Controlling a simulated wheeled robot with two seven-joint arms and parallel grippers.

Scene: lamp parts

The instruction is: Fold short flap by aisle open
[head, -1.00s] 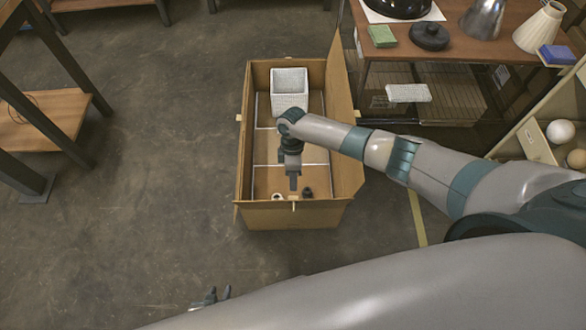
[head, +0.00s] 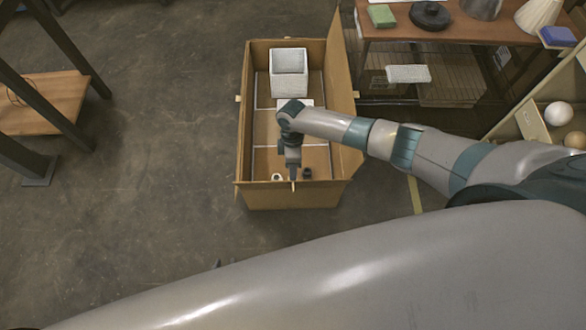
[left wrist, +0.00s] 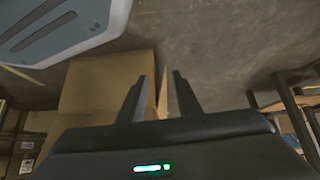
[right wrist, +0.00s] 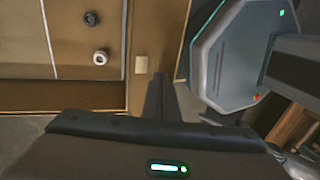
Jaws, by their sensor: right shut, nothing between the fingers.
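An open cardboard box (head: 290,199) stands on the floor, its short near side facing me. A small pale tab (head: 294,185) sits on that side's rim; a tab also shows in the right wrist view (right wrist: 141,64). My right gripper (head: 293,176) is shut and empty, pointing down just inside the near rim, close to the tab. A long flap (head: 345,90) stands up along the box's right side. I cannot tell the near short flap from the wall. My left gripper (left wrist: 161,77) is open near the cardboard; in the head view my body hides all but its tips (head: 217,264).
In the box are a white square container (head: 289,72), a white ring (head: 277,177) and a dark ring (head: 307,173). A table with lamp parts (head: 455,24) stands at right, shelving (head: 550,118) beyond. The floor left of the box is clear.

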